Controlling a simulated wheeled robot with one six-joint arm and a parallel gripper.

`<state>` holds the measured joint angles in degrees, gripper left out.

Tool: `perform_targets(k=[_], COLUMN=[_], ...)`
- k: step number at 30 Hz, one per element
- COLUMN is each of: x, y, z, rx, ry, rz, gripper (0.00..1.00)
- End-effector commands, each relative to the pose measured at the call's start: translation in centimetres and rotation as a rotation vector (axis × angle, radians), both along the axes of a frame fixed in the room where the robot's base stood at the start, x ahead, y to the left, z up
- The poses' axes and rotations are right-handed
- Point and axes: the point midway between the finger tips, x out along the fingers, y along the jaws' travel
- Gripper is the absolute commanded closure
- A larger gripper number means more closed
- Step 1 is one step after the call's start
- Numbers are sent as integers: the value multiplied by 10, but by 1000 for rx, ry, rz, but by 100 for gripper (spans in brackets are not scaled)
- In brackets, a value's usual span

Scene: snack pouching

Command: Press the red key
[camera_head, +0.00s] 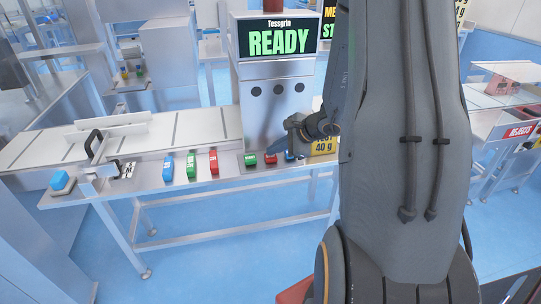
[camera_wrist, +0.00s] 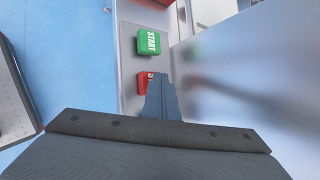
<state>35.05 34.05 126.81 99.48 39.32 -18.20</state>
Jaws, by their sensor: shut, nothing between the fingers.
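The red key (camera_head: 270,159) sits on the machine's front ledge, between a green key (camera_head: 250,159) and a blue key at its right that my gripper partly covers. In the wrist view the red key (camera_wrist: 143,84) lies below the green START key (camera_wrist: 148,42), its right part hidden behind my fingers. My gripper (camera_head: 272,150) is shut and empty, its fingertips (camera_wrist: 158,78) pointing down at the red key. I cannot tell whether they touch it.
The screen (camera_head: 278,38) above reads READY. Blue (camera_head: 167,168), green (camera_head: 191,166) and red (camera_head: 213,161) pieces stand farther left on the ledge. A yellow 40 g sign (camera_head: 323,147) is close to the right of my gripper. A tall steel housing rises behind the keys.

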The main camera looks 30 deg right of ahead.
Motion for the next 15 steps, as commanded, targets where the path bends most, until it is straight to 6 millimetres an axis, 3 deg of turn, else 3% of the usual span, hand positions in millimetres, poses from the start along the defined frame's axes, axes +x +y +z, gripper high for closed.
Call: perform_targets(k=[15], x=[0], y=[0], z=[19], rx=[0], ry=[0], rz=[0], gripper=[100])
